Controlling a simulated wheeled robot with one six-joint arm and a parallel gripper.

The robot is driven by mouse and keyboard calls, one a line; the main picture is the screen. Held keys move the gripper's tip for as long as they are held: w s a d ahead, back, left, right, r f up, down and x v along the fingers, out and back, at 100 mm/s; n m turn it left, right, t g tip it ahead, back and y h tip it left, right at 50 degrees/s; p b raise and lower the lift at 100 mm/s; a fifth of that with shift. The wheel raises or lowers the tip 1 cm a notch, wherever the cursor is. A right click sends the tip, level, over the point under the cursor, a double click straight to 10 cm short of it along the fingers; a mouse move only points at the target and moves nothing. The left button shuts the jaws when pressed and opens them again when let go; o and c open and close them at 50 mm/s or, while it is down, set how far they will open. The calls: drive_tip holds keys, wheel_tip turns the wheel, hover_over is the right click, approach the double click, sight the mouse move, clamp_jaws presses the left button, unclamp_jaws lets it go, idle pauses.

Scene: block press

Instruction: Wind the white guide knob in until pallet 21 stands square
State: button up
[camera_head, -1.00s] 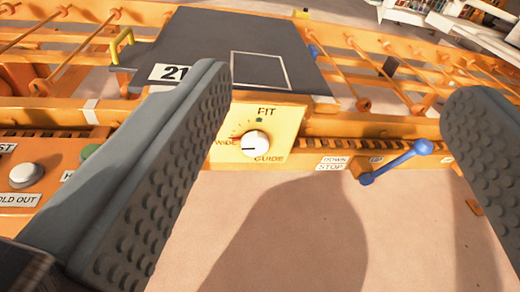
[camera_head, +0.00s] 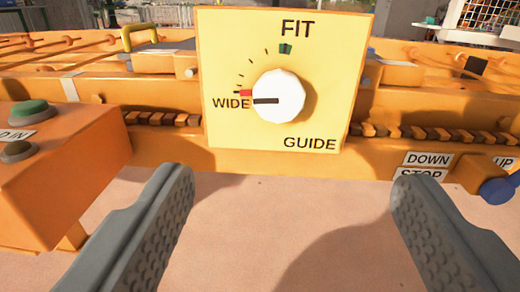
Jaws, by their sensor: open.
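The white guide knob (camera_head: 280,97) is on a yellow panel (camera_head: 225,55) marked FIT, WIDE and GUIDE. Its black pointer line points left, at the red mark beside WIDE. A green mark sits at the top under FIT. My gripper (camera_head: 290,195) is open and empty, its two grey ribbed fingers below and to either side of the knob, touching nothing. Pallet 21 is mostly hidden behind the panel; its number plate and whether it stands square cannot be made out now.
At left an orange box (camera_head: 60,165) carries a green button (camera_head: 28,110) and a darker button. At right a blue lever (camera_head: 500,188) stands by the DOWN, STOP and UP labels (camera_head: 425,160). A yellow handle (camera_head: 140,35) stands behind. The floor below is clear.

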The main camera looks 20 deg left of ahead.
wheel_tip(320, 180, down, 2)
approach(279, 101)
drive_tip(key=shift+y, duration=0.3)
drive_tip(key=x, duration=0.9)
drive_tip(key=shift+w+d+f, duration=0.1)
drive_tip(key=shift+w, duration=0.1)
drive_tip(key=shift+c, duration=0.4)
drive_tip(key=c, duration=0.9)
